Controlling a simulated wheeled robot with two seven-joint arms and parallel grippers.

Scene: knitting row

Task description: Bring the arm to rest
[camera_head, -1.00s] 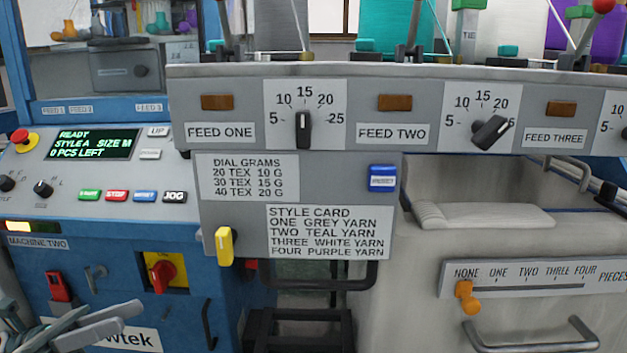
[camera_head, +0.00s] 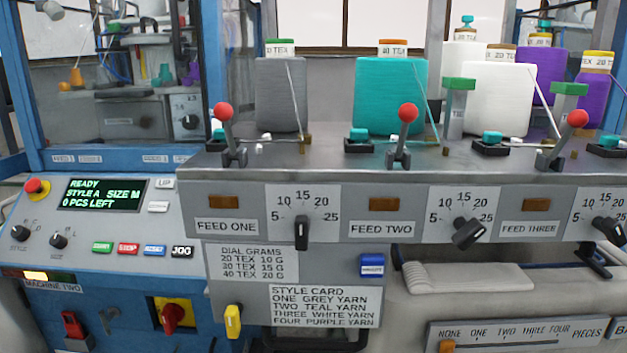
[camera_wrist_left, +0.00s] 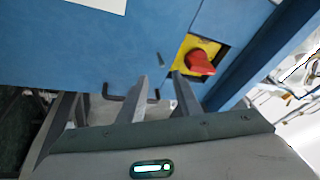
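My left gripper (camera_wrist_left: 159,82) shows in the left wrist view with its two grey fingers apart and nothing between them. Its fingers point at the blue cabinet front (camera_wrist_left: 85,45), near the red rotary switch (camera_wrist_left: 200,62) on its yellow plate. Whether the fingertips touch the cabinet is hard to tell, but they look clear of it. The same red switch shows in the head view (camera_head: 172,316). Neither of my grippers shows in the head view.
The blue knitting machine (camera_head: 110,233) has a screen (camera_head: 102,194) reading READY, 0 PCS LEFT. The grey feed shelf (camera_head: 330,168) carries yarn cones and red-knobbed levers (camera_head: 407,113). A yellow lever (camera_head: 233,321) and orange piece slider (camera_head: 446,346) sit below.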

